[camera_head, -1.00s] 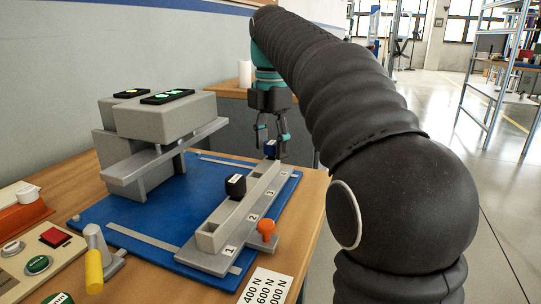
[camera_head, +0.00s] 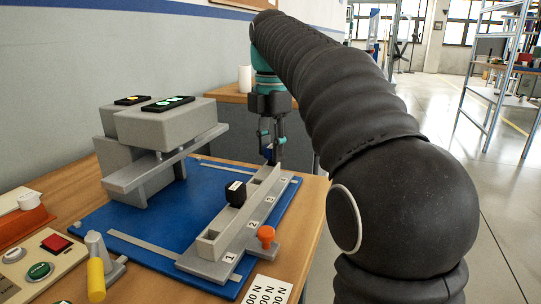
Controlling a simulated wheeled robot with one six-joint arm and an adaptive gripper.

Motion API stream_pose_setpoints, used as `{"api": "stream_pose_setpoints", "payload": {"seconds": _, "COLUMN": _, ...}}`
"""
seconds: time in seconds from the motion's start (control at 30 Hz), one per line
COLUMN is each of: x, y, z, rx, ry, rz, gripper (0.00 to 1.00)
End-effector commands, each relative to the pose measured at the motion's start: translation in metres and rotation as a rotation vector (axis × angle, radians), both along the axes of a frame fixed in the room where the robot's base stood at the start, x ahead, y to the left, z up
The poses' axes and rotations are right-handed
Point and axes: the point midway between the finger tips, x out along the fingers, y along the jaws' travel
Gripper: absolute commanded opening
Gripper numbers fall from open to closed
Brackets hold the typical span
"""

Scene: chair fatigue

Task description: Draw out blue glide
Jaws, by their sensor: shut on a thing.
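The blue glide (camera_head: 269,154) is a small dark blue piece at the far end of the grey slotted rack (camera_head: 212,246), by the slots with the higher numbers. My gripper (camera_head: 271,158) points down over that end and is shut on the blue glide. The fingers cover much of the glide. I cannot tell whether its lower part is still in its slot. A black block (camera_head: 236,194) with a white label sits in the rack nearer to me.
An orange knob (camera_head: 266,236) stands at the rack's right side. A grey test machine (camera_head: 165,125) stands left on the blue plate (camera_head: 150,228). A yellow-handled lever (camera_head: 96,279) and a button panel (camera_head: 45,255) are at front left.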

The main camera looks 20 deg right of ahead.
Motion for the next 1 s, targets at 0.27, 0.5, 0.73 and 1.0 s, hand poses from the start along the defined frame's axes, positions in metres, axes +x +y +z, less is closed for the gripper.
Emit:
{"api": "stream_pose_setpoints", "payload": {"seconds": 0.27, "x": 0.000, "y": 0.000, "z": 0.009, "rx": 0.000, "ry": 0.000, "rz": 0.000, "gripper": 0.03}}
{"api": "stream_pose_setpoints", "payload": {"seconds": 0.5, "x": 0.000, "y": 0.000, "z": 0.015, "rx": 0.000, "ry": 0.000, "rz": 0.000, "gripper": 0.03}}
{"api": "stream_pose_setpoints", "payload": {"seconds": 0.73, "x": 0.000, "y": 0.000, "z": 0.021, "rx": 0.000, "ry": 0.000, "rz": 0.000, "gripper": 0.03}}
{"api": "stream_pose_setpoints", "payload": {"seconds": 1.0, "x": 0.000, "y": 0.000, "z": 0.029, "rx": 0.000, "ry": 0.000, "rz": 0.000, "gripper": 0.03}}
